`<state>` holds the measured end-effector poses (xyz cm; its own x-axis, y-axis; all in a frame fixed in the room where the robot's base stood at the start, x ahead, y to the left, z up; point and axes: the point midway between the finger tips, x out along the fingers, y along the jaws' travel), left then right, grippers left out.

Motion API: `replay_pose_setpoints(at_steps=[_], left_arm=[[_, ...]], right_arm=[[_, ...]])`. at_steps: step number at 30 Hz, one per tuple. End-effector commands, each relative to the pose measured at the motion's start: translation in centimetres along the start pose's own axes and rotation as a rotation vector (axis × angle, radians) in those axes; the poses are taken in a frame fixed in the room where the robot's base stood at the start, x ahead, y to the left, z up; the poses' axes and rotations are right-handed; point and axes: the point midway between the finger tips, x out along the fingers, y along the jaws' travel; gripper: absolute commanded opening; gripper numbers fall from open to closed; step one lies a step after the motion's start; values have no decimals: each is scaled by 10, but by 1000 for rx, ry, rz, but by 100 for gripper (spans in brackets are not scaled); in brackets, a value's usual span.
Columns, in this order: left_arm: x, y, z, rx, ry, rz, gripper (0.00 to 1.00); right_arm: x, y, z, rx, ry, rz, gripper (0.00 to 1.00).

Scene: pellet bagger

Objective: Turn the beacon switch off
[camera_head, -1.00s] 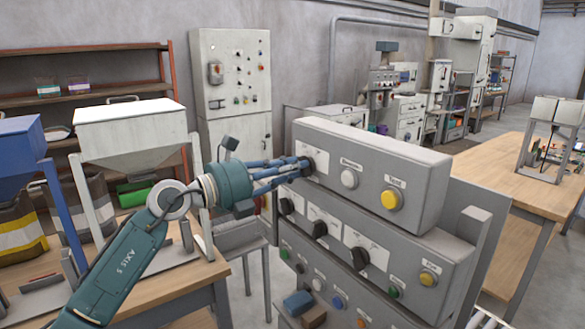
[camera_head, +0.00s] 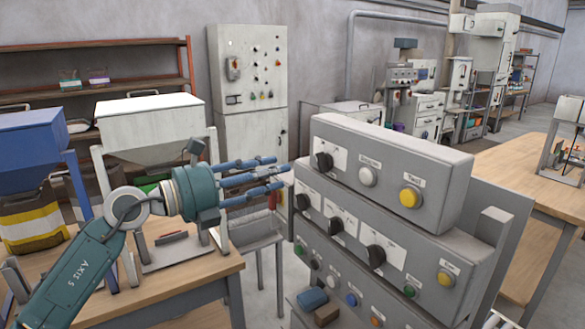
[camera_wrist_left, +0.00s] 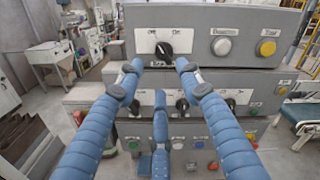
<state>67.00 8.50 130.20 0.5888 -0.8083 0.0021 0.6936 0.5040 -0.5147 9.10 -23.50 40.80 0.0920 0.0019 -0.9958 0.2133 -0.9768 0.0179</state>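The grey control panel (camera_head: 385,145) stands in tiers in the middle of the head view. A black rotary knob (camera_head: 322,162) on a white plate sits at the left of its top tier; in the wrist view the knob (camera_wrist_left: 164,50) is fully visible. Its lettering is too small to read, so I cannot confirm that it is the beacon switch. My left gripper (camera_head: 282,172) is open and empty, left of the knob and apart from it. In the wrist view its blue fingers (camera_wrist_left: 158,74) are spread below the knob. My right gripper is not in view.
Beside the knob are a white button (camera_head: 368,176) and a yellow button (camera_head: 411,197). More black knobs (camera_head: 336,226) line the middle tier. A wooden table (camera_head: 180,268) with a white hopper (camera_head: 150,120) stands at left, another wooden table (camera_head: 520,170) at right.

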Motion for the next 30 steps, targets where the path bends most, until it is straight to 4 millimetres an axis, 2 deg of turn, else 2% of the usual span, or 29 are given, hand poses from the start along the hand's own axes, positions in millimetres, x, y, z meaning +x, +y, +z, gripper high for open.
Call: replay_pose_setpoints(at_steps=[1,6,16,19,20,23,26,27,29,30], left_arm=[[-8,1,0,2,0,3,36],[-22,0,0,2,0,0,36],[-24,0,0,0,-1,-1,36],[-22,10,-6,-57,-12,-4,36],[-20,18,-10,-100,-22,-8,36],[-16,59,-34,-325,-85,-13,36],[-19,119,-69,-608,-185,9,36],[-22,144,-87,-718,-228,26,36],[-29,180,-115,-864,-291,60,36],[-35,202,-135,-955,-332,85,36]], right_arm=[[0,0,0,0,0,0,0],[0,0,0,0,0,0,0],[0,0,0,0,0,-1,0],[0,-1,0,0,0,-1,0],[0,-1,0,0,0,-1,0],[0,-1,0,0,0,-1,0],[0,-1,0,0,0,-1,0],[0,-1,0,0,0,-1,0],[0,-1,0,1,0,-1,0],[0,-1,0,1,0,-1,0]])
